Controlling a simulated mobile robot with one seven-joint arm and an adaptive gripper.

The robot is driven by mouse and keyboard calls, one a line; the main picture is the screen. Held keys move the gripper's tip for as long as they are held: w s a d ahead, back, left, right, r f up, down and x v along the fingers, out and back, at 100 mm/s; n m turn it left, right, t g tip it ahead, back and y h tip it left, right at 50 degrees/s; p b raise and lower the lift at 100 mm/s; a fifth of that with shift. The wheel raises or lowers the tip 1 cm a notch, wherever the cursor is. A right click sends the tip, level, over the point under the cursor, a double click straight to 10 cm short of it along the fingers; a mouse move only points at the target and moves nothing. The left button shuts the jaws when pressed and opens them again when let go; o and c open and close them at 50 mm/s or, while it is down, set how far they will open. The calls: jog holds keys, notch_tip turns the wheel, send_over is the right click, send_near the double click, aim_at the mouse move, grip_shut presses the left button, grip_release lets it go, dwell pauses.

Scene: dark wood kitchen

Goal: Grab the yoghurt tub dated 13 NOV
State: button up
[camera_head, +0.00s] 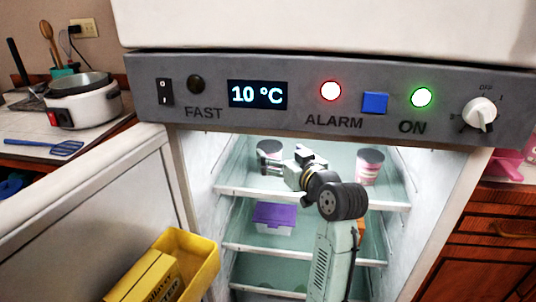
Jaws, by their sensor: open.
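Two yoghurt tubs stand on the top shelf of the open fridge. The left tub (269,148), with a dark lid or band, is partly hidden by my gripper. The right tub (369,165) is pink and white and stands apart from my gripper. No date is readable on either tub. My gripper (278,164) is open, at the front of the left tub and pointing left. I cannot tell whether it touches the tub or whether the tub is between the fingers.
The top glass shelf (320,198) has a white front edge. Below it are a purple-lidded box (274,216) and an orange item (361,229) partly behind my arm. The open fridge door (80,225) with a yellow bin (199,262) stands left. The control panel (300,98) overhangs the opening.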

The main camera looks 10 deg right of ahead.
aim_at(272, 147)
jog(key=p+x, duration=0.1)
jog(key=x, duration=0.6)
jog(key=shift+w+a+f+p, duration=0.1)
jog(key=shift+f+p, duration=0.15)
jog(key=shift+p, duration=0.15)
jog(key=shift+c, duration=0.4)
jog(key=c, duration=1.3)
jog(key=shift+r, duration=0.1)
